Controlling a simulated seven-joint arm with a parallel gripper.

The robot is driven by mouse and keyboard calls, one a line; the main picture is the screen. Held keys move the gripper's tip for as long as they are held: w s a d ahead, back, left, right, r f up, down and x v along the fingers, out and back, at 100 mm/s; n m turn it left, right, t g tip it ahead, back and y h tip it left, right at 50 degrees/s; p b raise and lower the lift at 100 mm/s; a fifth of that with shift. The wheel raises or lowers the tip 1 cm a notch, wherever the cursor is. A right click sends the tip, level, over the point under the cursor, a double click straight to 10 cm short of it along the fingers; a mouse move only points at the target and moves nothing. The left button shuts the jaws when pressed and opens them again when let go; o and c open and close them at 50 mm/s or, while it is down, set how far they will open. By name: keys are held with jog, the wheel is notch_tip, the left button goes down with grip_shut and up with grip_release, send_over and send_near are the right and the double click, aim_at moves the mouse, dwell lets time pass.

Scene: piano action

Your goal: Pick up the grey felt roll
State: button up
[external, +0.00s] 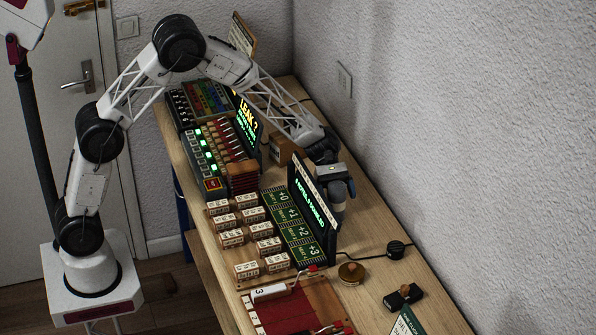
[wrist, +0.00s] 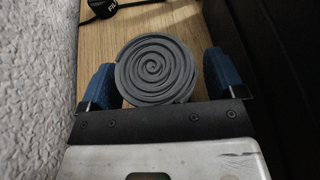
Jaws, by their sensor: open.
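The grey felt roll (wrist: 155,70) shows as a spiral seen end-on in the wrist view, on the wooden bench. My gripper (wrist: 159,78) is open, with one blue fingertip on each side of the roll. The left finger is close to the roll's left edge, and a small gap shows on the right. In the external view my gripper (external: 338,186) is low behind the upright display panel. The panel partly hides the fingers and the area of the roll there.
The black display panel (external: 313,210) stands close beside my gripper. The textured wall (external: 470,130) runs along the other side. A black round item with a cable (external: 396,249) and a brass disc (external: 352,273) lie nearby. Labelled wooden blocks (external: 232,238) fill the bench's front side.

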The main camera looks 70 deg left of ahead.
jog(key=shift+c, duration=0.2)
dwell(0.3)
jog(key=c, duration=1)
jog(key=shift+r, duration=0.1)
jog(key=shift+r, duration=4.9)
